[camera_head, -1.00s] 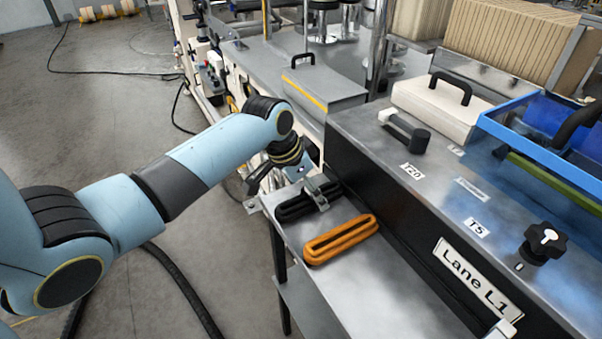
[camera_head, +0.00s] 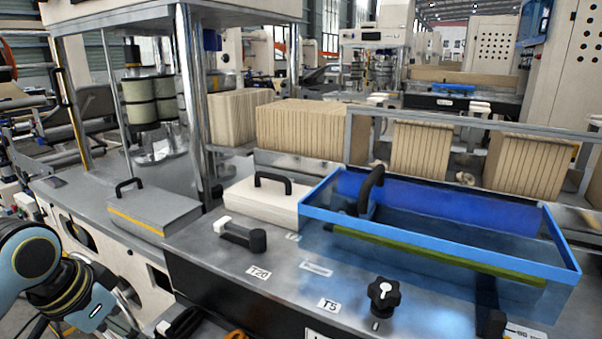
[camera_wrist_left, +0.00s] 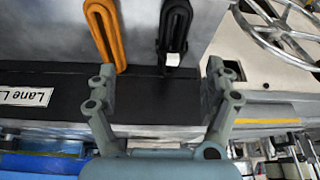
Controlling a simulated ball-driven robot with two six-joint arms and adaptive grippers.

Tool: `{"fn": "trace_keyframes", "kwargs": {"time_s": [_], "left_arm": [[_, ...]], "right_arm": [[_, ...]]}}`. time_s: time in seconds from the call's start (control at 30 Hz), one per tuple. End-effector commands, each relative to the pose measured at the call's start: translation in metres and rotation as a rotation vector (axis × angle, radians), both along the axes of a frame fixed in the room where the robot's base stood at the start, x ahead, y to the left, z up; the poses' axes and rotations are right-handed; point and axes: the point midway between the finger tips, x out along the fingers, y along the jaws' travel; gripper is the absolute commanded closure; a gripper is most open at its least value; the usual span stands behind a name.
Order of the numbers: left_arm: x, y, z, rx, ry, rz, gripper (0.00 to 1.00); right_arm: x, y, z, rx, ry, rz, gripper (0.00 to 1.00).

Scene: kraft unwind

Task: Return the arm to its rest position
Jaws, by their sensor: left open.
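My left arm (camera_head: 40,270) is at the lower left of the head view, with its wrist near the left end of the machine. Its gripper fingers are out of sight there. In the left wrist view my left gripper (camera_wrist_left: 160,78) is open, its two fingers spread apart with nothing between them. Beyond the fingertips lie an orange looped piece (camera_wrist_left: 106,32) and a black looped piece (camera_wrist_left: 174,36) on a metal shelf. The fingers are apart from both pieces. My right gripper is not in view.
The machine top holds a blue-framed clear cover (camera_head: 440,235), a white block with a handle (camera_head: 262,203), a small lever (camera_head: 243,235) and a black knob (camera_head: 384,293). A grey lid (camera_head: 155,212) is at the left. Stacks of brown board (camera_head: 310,130) stand behind.

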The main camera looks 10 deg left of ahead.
Motion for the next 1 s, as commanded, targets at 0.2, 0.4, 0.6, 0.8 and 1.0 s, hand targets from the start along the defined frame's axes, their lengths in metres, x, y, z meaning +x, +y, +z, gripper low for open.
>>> {"fn": "trace_keyframes", "kwargs": {"time_s": [0.2, 0.4, 0.6, 0.8, 1.0], "left_arm": [[-0.083, -0.027, -0.002, 0.035, 0.024, 0.083, 0.16], [-0.137, -0.034, 0.011, 0.062, 0.033, 0.173, 0.16], [-0.179, -0.034, 0.028, 0.086, 0.04, 0.261, 0.16], [-0.173, -0.029, -0.021, 0.093, 0.055, 0.275, 0.16], [-0.167, -0.025, -0.086, 0.095, 0.076, 0.28, 0.16]], "right_arm": [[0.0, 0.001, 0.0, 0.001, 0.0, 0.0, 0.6], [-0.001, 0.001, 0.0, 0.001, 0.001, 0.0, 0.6], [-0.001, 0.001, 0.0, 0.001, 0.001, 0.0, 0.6], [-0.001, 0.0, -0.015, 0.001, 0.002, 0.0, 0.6], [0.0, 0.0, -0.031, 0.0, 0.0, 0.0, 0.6]]}}
